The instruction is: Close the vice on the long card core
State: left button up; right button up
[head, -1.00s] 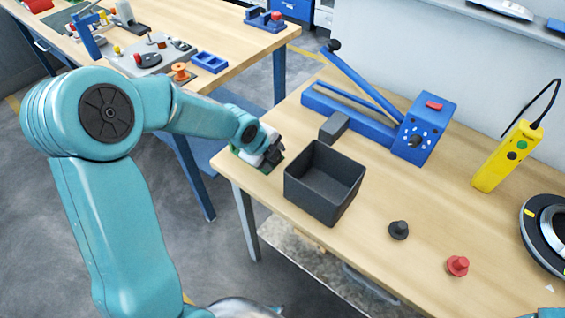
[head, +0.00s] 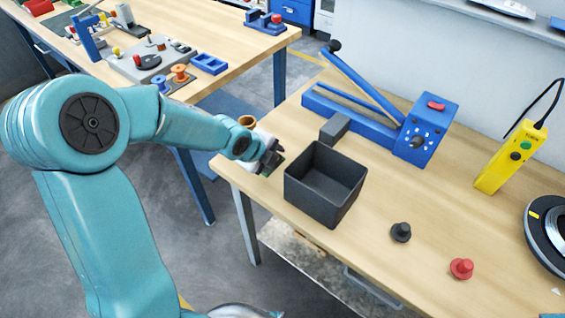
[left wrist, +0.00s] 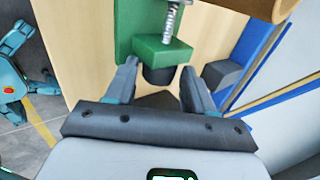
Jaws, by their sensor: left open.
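The green vice (left wrist: 152,50) stands at the table edge in the left wrist view, with a silvery screw (left wrist: 174,20) and a dark knob (left wrist: 158,76) below it. In the head view a bit of the green vice (head: 277,162) shows behind my left gripper (head: 276,160). The brown card core (left wrist: 255,6) crosses the top right of the wrist view; its end (head: 247,120) shows behind my wrist in the head view. My left gripper (left wrist: 157,82) is open, its fingers on either side of the knob with gaps visible. Whether the jaws touch the core is hidden.
A dark open bin (head: 322,188) stands close to the right of my left gripper. A dark grey block (head: 335,128) and a blue lever tool (head: 425,130) lie behind it.

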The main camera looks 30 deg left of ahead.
pick_arm(q)
jog(key=p+v, duration=0.6)
jog(key=v, duration=0.1)
dwell(0.3)
